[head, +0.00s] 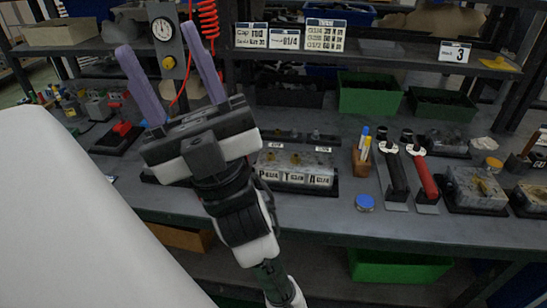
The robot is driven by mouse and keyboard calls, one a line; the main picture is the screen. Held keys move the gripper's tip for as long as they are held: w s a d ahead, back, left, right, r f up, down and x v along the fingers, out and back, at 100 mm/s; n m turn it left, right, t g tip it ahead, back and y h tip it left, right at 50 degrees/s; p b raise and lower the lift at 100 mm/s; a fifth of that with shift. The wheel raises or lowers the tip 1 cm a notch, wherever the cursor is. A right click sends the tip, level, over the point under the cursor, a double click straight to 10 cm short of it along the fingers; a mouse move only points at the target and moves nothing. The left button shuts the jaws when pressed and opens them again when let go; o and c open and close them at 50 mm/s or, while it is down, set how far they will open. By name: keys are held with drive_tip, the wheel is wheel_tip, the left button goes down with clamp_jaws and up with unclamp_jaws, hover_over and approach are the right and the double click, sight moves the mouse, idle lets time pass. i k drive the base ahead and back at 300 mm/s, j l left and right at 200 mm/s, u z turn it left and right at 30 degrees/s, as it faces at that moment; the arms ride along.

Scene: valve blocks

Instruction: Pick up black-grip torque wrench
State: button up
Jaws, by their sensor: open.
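The black-grip torque wrench (395,174) lies on the grey workbench (325,215), right of centre in the head view, on a pale metal strip. Its black handle points toward the bench's front edge, and its round silver head is at the far end. A similar red-grip wrench (425,177) lies close beside it on the right. My gripper (158,69) is at the upper left, raised above the bench, with its two purple fingers spread and nothing between them. It is well to the left of both wrenches and touches neither.
A wooden pen holder (362,161) stands just left of the black-grip wrench, with a blue round tin (365,202) in front. A valve block (297,168) sits mid-bench; another block (477,188) is right of the wrenches. Green bins (368,97) and a shelf are behind.

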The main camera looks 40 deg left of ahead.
sight(398, 186)
drive_tip(key=l+u, duration=0.1)
drive_tip(key=u, duration=0.3)
drive_tip(key=i+l+u, duration=0.1)
drive_tip(key=u, duration=0.3)
drive_tip(key=l+u, duration=0.2)
drive_tip(key=u, duration=0.15)
drive_tip(key=l+u, duration=0.3)
drive_tip(key=l, duration=0.2)
drive_tip(key=i+l+u, duration=0.1)
drive_tip(key=l+u, duration=0.2)
drive_tip(key=l, duration=0.95)
drive_tip(key=k+l+u, duration=0.15)
drive_tip(key=l, duration=0.6)
drive_tip(key=i+l, duration=0.3)
drive_tip(key=i, duration=0.2)
